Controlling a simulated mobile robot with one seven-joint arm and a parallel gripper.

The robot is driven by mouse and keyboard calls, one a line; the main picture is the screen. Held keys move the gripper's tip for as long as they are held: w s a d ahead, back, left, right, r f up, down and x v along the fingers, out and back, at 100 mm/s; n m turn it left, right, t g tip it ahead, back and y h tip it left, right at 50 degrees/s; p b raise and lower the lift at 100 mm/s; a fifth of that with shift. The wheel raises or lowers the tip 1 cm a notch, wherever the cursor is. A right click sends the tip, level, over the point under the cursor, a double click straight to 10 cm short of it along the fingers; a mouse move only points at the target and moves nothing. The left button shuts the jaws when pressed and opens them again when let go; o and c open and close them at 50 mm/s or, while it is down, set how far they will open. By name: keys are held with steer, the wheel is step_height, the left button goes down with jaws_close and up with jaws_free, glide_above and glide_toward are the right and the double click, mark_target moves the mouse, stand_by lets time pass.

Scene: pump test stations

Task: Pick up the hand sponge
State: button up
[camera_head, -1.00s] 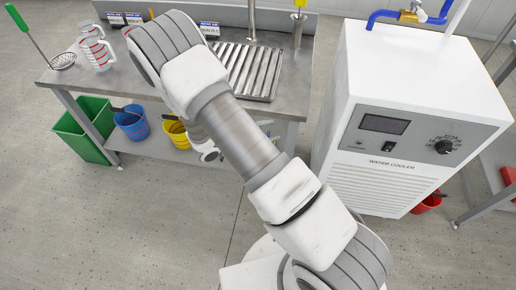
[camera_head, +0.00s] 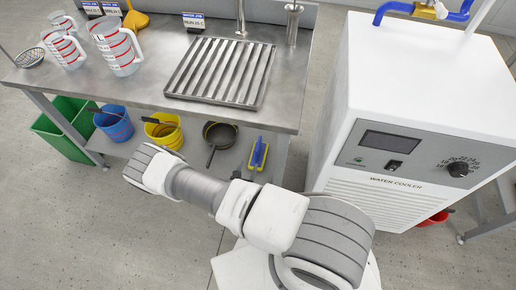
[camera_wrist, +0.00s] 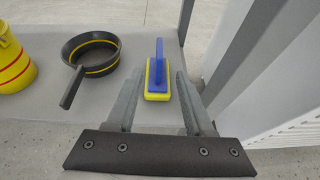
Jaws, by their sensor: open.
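The hand sponge (camera_head: 258,153) has a blue handle on a yellow pad and lies on the lower shelf of the workbench, near its right end. In the wrist view the hand sponge (camera_wrist: 157,75) lies ahead of my gripper (camera_wrist: 157,95), its handle upward and its length running away from me. My gripper is open, and the sponge shows between its two fingers in the picture. I see no contact; the exact distance is hard to tell.
A dark pan (camera_wrist: 92,55) and a yellow bucket (camera_wrist: 12,65) stand left of the sponge on the shelf. The bench leg (camera_wrist: 184,20) and water cooler (camera_head: 415,110) stand to the right. The worktop (camera_head: 150,95) lies above. A blue bucket (camera_head: 113,124) stands farther left.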

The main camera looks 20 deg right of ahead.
mark_target(258, 145)
steer(key=shift+n, duration=0.3)
steer(key=b+x, duration=0.2)
steer(key=x, duration=0.4)
steer(key=f+b+x, duration=0.1)
steer(key=b+x, duration=0.1)
steer(key=x, duration=0.5)
steer(key=shift+s+a+f, duration=0.15)
steer(key=shift+s, duration=0.1)
steer(key=b+x, duration=0.1)
steer(key=x, duration=0.1)
steer(key=b+x, duration=0.1)
steer(key=x, duration=0.1)
steer(key=shift+f+b, duration=0.3)
steer(key=shift+f, duration=0.05)
steer(key=shift+w+d, duration=0.45)
jaws_close()
